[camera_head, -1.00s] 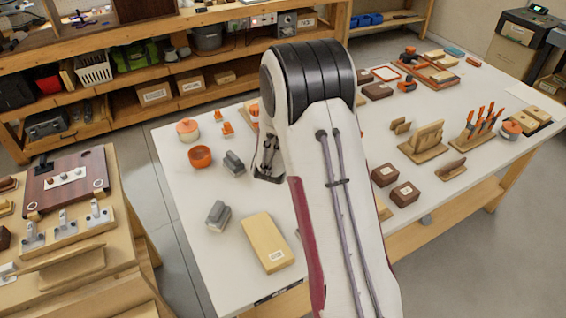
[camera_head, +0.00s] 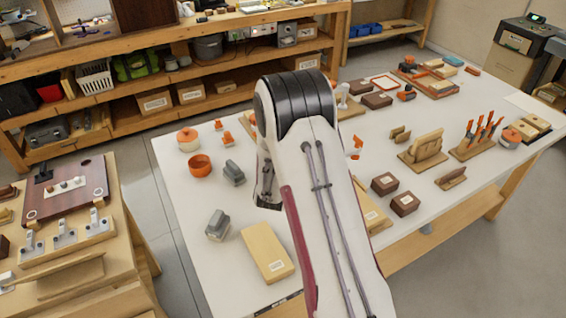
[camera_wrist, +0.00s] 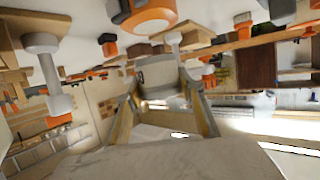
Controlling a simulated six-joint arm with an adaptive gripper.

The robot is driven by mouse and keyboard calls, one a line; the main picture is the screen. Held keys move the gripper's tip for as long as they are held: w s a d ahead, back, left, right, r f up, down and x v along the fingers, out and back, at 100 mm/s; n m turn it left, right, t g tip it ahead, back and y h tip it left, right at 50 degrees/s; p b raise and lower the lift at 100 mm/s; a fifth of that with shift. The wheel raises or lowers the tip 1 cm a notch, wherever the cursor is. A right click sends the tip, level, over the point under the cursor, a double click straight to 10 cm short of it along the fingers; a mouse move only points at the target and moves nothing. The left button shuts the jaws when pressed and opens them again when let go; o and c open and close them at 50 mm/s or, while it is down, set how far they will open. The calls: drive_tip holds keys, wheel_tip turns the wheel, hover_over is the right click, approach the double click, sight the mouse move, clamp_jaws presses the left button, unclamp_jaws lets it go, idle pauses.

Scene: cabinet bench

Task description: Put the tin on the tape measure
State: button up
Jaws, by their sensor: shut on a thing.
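In the wrist view my gripper (camera_wrist: 163,96) is shut on a pale grey, round, can-like thing, which I take as the tin (camera_wrist: 158,73). It sits between the two finger tips, and the scene there is tilted and nearly upside down. In the head view my arm hides the tin and the finger tips. I cannot surely pick out the tape measure. A small orange-and-dark thing (camera_head: 406,94) on the far side of the table may be it, but is too small to tell.
The white table (camera_head: 185,215) carries an orange bowl (camera_head: 200,165), grey blocks (camera_head: 218,224), a tan box (camera_head: 267,252), dark brown boxes (camera_head: 404,204) and a rack of orange-handled tools (camera_head: 480,135). Bare table shows between the bowl side and the brown boxes, partly behind my arm.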

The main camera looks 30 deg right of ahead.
drive_tip(key=shift+f, duration=0.15)
drive_tip(key=shift+f, duration=1.75)
drive_tip(key=shift+f, duration=0.15)
drive_tip(key=o, duration=1.3)
drive_tip(key=shift+c, duration=0.2)
drive_tip(key=v, duration=1.2)
